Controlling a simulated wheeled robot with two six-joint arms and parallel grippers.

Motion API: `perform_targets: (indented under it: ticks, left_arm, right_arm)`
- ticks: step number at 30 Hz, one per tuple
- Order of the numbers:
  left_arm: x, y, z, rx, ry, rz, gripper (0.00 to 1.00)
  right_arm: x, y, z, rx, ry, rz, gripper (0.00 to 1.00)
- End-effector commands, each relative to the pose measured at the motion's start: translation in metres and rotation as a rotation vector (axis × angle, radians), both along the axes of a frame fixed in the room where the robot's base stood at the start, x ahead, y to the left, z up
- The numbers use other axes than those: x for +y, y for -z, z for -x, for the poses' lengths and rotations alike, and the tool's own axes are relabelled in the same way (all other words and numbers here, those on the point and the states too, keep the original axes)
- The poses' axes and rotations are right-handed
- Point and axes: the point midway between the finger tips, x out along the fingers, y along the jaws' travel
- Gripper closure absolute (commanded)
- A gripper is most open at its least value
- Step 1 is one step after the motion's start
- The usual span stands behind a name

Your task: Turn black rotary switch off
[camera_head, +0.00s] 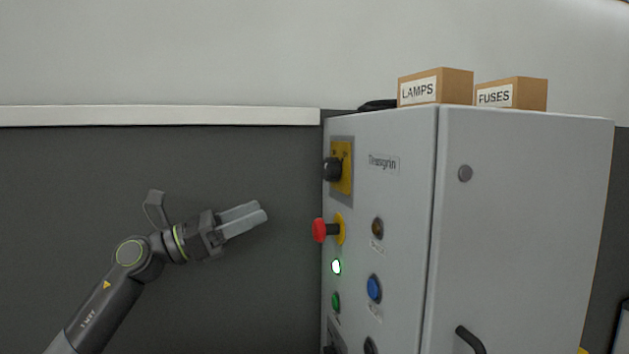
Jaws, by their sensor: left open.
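The black rotary switch (333,169) sits on a yellow plate (347,168) near the top of the grey cabinet's left-hand face. The angle of its knob is hard to read from this side. Another black knob (370,346) shows in part at the bottom edge. My left gripper (254,218) is left of the cabinet, below the rotary switch and apart from it. It is open and empty, with its fingers pointing right and slightly up. My right gripper is not in view.
The grey cabinet (398,210) has a protruding red emergency button (319,230) below the switch. A lit lamp (336,267), a green button (336,302) and a blue button (374,289) are lower. Boxes marked LAMPS (452,88) and FUSES (530,94) stand on top.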

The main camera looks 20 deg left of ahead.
Motion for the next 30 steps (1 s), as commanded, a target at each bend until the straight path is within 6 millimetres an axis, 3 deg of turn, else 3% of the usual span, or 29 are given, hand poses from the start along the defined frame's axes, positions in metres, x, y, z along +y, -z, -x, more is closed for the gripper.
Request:
perform_targets:
  ticks: [1,6,14,20,30]
  left_arm:
    - [0.004,-0.021,0.005,-0.053,-0.010,-0.107,0.41]
    - [0.021,-0.058,0.019,-0.151,-0.038,-0.390,0.41]
    - [0.033,-0.075,0.028,-0.187,-0.049,-0.542,0.41]
    - [0.011,-0.077,0.014,-0.189,-0.045,-0.538,0.41]
    - [-0.045,-0.078,-0.028,-0.182,-0.049,-0.531,0.41]
  right_arm:
    - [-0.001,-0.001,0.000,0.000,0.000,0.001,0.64]
    - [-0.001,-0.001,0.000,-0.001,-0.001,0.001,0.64]
    - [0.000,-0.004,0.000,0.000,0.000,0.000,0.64]
    - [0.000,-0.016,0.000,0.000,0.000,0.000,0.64]
    - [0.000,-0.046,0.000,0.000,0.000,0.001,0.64]
